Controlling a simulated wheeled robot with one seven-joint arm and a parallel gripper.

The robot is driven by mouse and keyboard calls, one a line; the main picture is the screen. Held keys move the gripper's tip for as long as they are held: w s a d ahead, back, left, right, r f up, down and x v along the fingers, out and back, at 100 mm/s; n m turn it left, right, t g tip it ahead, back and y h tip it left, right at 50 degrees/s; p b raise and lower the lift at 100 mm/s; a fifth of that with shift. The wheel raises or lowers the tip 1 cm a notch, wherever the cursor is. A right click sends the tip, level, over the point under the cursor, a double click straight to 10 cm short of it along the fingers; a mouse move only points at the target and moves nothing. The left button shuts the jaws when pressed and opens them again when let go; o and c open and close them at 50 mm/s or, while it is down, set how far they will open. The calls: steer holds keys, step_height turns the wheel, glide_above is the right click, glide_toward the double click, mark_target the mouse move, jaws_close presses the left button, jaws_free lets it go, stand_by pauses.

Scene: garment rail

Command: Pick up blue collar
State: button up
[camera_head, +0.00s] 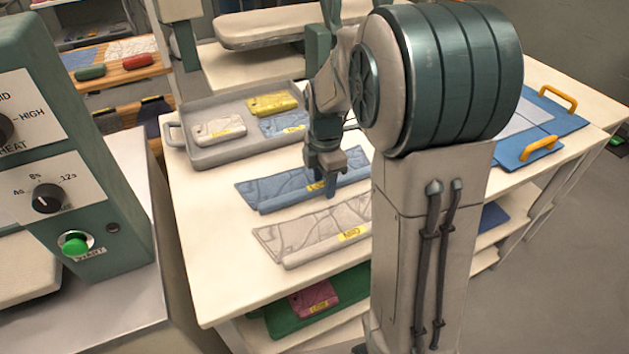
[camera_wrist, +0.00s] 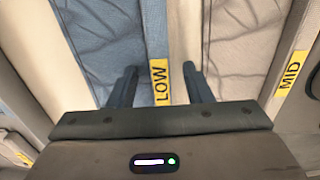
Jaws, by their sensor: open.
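The blue collar (camera_head: 275,191) is a long flat blue piece with a raised front band and a yellow tag. It lies on the white table, left of and under my gripper (camera_head: 328,190). In the wrist view, the blue collar (camera_wrist: 95,35) has its tag reading LOW. My gripper (camera_wrist: 162,82) is open there, with one finger over the blue cloth and the other beyond the band's edge. The band and tag lie between the fingers. I cannot tell how far the fingertips are above the table. My arm hides part of the collar's right side.
A beige collar (camera_head: 300,240), tagged MID, lies parallel in front, with a narrow gap. A grey tray (camera_head: 195,155) behind holds white, yellow and blue folded pieces. A blue board (camera_head: 560,123) with yellow handles lies at right. A control panel (camera_head: 60,150) stands at left.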

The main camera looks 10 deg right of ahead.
jaws_close()
steer(key=shift+r, duration=0.2)
